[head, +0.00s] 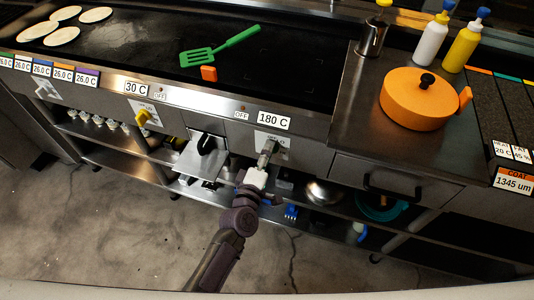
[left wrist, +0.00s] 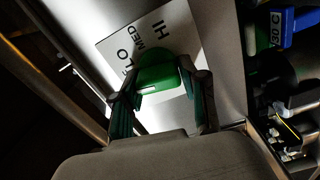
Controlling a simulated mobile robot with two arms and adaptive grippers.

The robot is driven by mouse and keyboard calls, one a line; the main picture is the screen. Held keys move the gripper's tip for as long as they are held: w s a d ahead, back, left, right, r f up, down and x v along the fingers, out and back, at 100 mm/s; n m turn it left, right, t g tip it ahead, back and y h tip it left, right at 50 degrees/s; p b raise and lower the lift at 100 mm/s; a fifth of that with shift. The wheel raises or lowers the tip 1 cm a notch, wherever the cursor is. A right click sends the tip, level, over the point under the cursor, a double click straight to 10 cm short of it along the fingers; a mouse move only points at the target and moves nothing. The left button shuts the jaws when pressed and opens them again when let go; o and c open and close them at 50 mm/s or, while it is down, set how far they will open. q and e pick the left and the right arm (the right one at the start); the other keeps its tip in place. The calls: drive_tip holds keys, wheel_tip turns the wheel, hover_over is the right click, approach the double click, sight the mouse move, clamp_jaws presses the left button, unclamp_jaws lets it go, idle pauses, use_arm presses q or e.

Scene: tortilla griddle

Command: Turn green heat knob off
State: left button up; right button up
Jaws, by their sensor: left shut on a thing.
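The green heat knob (left wrist: 158,72) sits on a white plate (left wrist: 118,48) marked HI, MED and LO on the steel front panel in the left wrist view. My left gripper (left wrist: 160,84) has a finger on each side of the knob and is shut on it. In the head view my left gripper (head: 268,150) reaches up to the front panel, just below the 180 C label (head: 274,120), and the knob is hidden there. My right gripper is not in view.
A green spatula (head: 235,40) lies on the griddle, with several tortillas (head: 62,36) at the far left. An orange lidded pot (head: 415,100) stands on the right counter. A drawer handle (head: 393,190) juts out below it.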

use_arm(q)
drive_tip(key=shift+f+n, duration=0.1)
drive_tip(key=shift+n, duration=0.7)
drive_tip(key=o, duration=1.1)
drive_tip(key=v, duration=1.2)
